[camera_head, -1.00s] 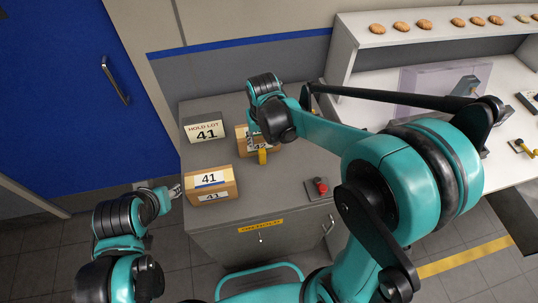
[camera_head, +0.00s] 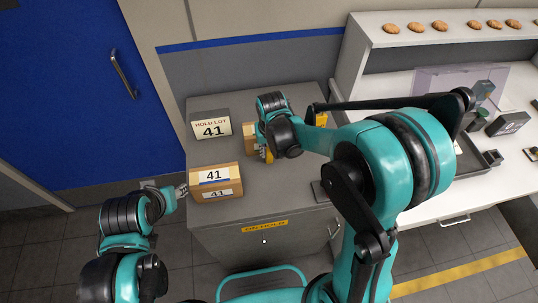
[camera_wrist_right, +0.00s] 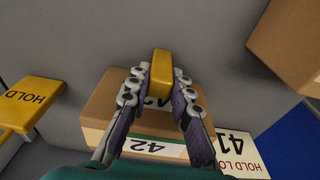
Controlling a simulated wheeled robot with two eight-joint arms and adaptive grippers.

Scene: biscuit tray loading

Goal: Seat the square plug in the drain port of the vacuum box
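My right gripper (camera_wrist_right: 162,78) has its fingertips against both sides of a yellow block (camera_wrist_right: 161,66), beside a cardboard box marked 42 (camera_wrist_right: 108,104). In the head view the block (camera_head: 269,155) shows just below the right gripper (camera_head: 266,146). I cannot tell whether this block is the square plug; its underside is hidden. A clear, purplish box (camera_head: 430,80) on the white bench may be the vacuum box; my arm hides part of it, and I make out no drain port. My left gripper (camera_head: 182,190) is beside the box marked 41 (camera_head: 230,173), its finger gap unclear.
The grey cabinet (camera_head: 205,150) carries a HOLD LOT 41 sign (camera_head: 211,124) and cartons. A yellow HOLD piece (camera_wrist_right: 30,102) stands near box 42. Dark fixtures (camera_head: 508,123) stand on the bench, with biscuits on the shelf (camera_head: 455,33) above. My right forearm spans the cabinet-bench gap.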

